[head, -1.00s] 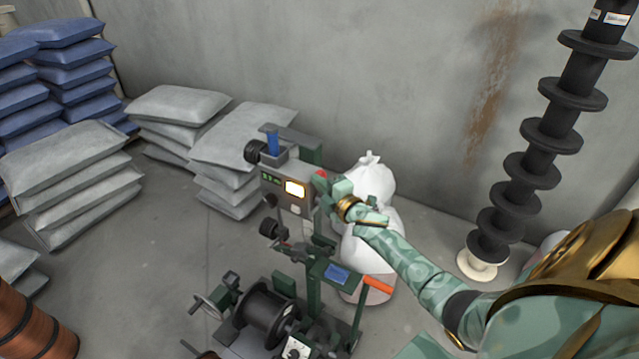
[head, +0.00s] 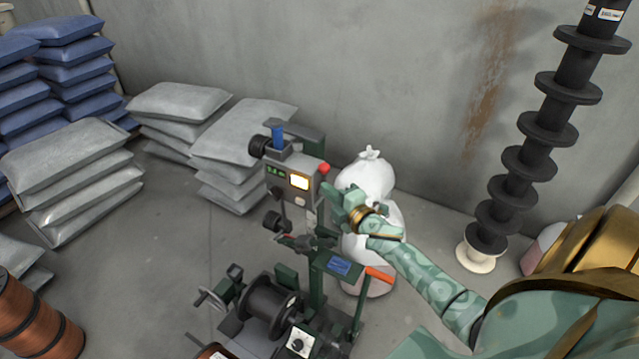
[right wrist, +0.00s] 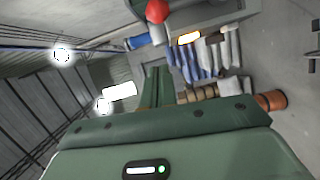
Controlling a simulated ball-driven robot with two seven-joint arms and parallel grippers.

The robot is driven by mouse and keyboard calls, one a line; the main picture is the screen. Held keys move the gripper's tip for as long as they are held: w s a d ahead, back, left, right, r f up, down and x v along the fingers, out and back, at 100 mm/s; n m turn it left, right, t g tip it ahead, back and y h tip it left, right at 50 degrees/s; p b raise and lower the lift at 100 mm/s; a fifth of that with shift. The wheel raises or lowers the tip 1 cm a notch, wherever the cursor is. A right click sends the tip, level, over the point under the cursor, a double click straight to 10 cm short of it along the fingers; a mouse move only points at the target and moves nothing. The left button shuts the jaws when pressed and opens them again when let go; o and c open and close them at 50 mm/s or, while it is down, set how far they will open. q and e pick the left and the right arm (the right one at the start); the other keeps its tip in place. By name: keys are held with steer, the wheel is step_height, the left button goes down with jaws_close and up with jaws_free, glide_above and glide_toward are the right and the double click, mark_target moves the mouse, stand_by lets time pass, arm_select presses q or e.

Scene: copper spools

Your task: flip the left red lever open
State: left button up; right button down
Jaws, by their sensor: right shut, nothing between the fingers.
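A grey and green winding machine (head: 278,190) stands at the middle of the head view. A red ball knob (head: 323,168) tops its control box on the right; a red ball also shows at the top of the right wrist view (right wrist: 157,11). An orange-red handle (head: 380,274) sticks out lower on the right. Small reddish parts (head: 291,240) sit below the box, too small to make out; I cannot tell which is the left red lever. My right gripper (head: 328,190) is shut and empty, just below and right of the ball knob. My left gripper is out of view.
A white sack (head: 366,172) stands behind my right gripper. A black spool (head: 268,305) sits low on the machine. Grey bags (head: 75,160) and blue bags (head: 60,62) are stacked at left. A black ribbed column (head: 540,135) stands at right.

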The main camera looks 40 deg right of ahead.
steer(key=s, duration=0.4)
steer(key=shift+s+a+r, duration=0.15)
steer(key=shift+a+r, duration=0.05)
stand_by(0.4)
